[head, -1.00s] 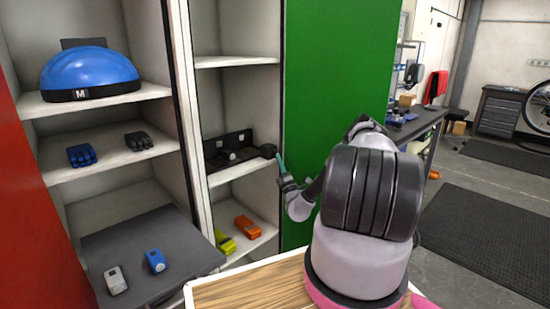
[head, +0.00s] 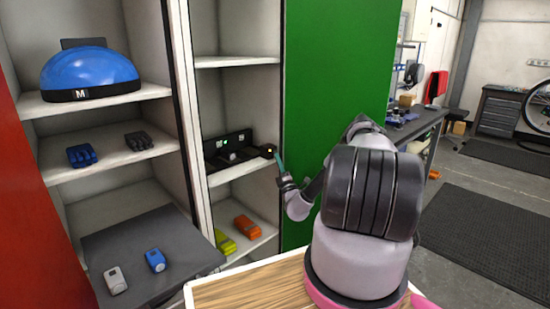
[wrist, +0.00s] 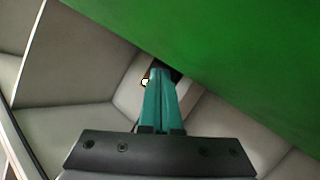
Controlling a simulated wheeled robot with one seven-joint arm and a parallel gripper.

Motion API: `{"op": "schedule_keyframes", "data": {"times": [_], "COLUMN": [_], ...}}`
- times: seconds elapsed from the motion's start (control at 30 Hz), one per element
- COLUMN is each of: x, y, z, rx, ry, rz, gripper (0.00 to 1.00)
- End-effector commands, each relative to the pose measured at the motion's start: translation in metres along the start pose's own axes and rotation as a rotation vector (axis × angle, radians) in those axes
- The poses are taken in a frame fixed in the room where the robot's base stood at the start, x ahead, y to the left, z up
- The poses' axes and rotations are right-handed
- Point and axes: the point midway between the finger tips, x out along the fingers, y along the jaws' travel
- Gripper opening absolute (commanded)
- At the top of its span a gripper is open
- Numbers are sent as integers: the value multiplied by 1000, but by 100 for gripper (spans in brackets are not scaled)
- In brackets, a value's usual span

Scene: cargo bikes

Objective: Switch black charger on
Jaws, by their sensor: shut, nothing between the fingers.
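A small bright light shows left of the tips. I cannot tell whether the fingers touch the box.
The open green door (head: 335,85) stands close right of my gripper. Orange (head: 246,226) and yellow (head: 225,241) items lie on the shelf below.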

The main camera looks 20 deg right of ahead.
Motion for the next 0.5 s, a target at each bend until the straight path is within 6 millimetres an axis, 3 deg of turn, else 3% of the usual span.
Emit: {"op": "schedule_keyframes", "data": {"times": [0.5], "x": [-10], "y": [7], "z": [8], "rx": [0], "ry": [-1], "rz": [0], "gripper": [0]}}
